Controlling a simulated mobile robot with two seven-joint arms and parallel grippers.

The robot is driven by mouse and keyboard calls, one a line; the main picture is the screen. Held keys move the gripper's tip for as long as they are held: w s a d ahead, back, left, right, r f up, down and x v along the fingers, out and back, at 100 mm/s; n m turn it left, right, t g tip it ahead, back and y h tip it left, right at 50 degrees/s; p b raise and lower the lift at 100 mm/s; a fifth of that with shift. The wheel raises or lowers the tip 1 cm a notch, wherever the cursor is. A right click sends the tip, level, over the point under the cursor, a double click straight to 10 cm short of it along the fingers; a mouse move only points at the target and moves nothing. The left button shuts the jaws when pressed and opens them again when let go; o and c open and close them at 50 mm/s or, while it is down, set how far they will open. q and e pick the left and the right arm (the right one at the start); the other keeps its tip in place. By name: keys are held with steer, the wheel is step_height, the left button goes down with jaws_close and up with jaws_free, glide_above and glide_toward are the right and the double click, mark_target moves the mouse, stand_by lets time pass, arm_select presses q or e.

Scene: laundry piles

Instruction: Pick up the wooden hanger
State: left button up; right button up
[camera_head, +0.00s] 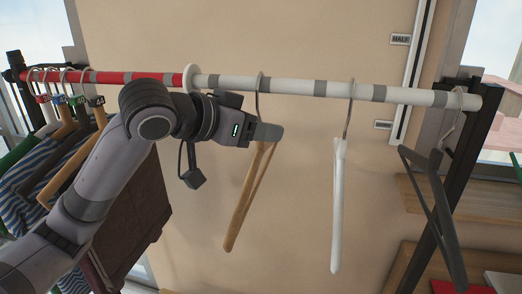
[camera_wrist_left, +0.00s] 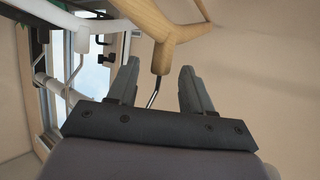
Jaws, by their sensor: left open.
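The wooden hanger (camera_head: 243,205) hangs by its metal hook from the white part of the rail, seen nearly edge-on. My left gripper (camera_head: 272,132) is at its upper end, just below the rail, and covers part of its neck. In the left wrist view, the hanger's wooden neck (camera_wrist_left: 161,58) lies between the tips of my open left gripper (camera_wrist_left: 160,68). A gap shows on each side of the neck. The metal hook runs down between the fingers and is partly hidden by the gripper body. My right gripper is not in view.
A white hanger (camera_head: 338,200) and a dark grey hanger (camera_head: 440,215) hang to the right on the rail (camera_head: 300,88). Hangers with clothes (camera_head: 60,165) crowd the red part at left. Wooden shelves (camera_head: 480,203) stand at right. A beige wall is behind.

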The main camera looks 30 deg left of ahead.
arm_select(q)
steer(key=shift+w+d+f, duration=0.15)
steer(key=shift+w, duration=0.15)
jaws_close()
steer(key=shift+s+r, duration=0.25)
steer(key=shift+r, duration=0.1)
steer(key=r+v, duration=0.1)
steer(key=v, duration=1.4)
steer(key=shift+r, duration=0.25)
steer(key=shift+w, duration=0.2)
